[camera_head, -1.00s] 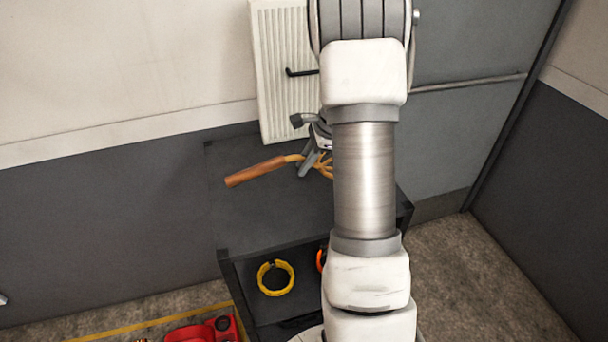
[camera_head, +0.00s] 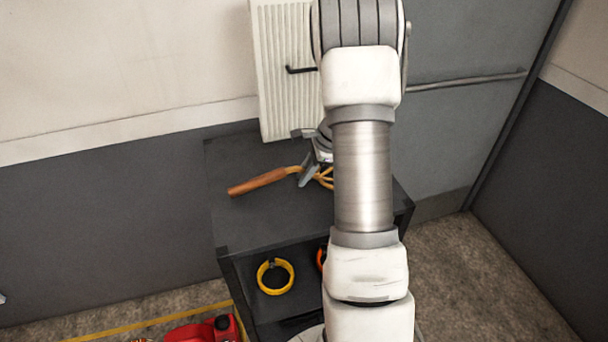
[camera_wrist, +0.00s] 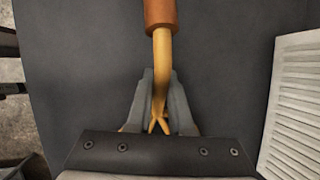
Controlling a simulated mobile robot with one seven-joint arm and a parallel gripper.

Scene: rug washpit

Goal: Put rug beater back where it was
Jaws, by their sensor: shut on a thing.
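The rug beater (camera_head: 258,183) has an orange-brown handle and a yellow-orange looped head. In the head view its handle points left over the dark top of the cabinet (camera_head: 240,225), and my arm hides much of its head. My gripper (camera_head: 306,178) is shut on the beater's neck, where the handle meets the head. In the wrist view my gripper (camera_wrist: 160,118) has its two grey fingers on either side of the yellow neck, and the brown handle (camera_wrist: 160,14) runs away from it. I cannot tell whether the beater touches the cabinet top.
A white ribbed panel with a black hook (camera_head: 300,70) is on the wall behind the cabinet. A yellow ring (camera_head: 275,277) and a partly hidden orange one lie on the shelf below. A red object (camera_head: 205,331) is on the floor. The cabinet top's left part is clear.

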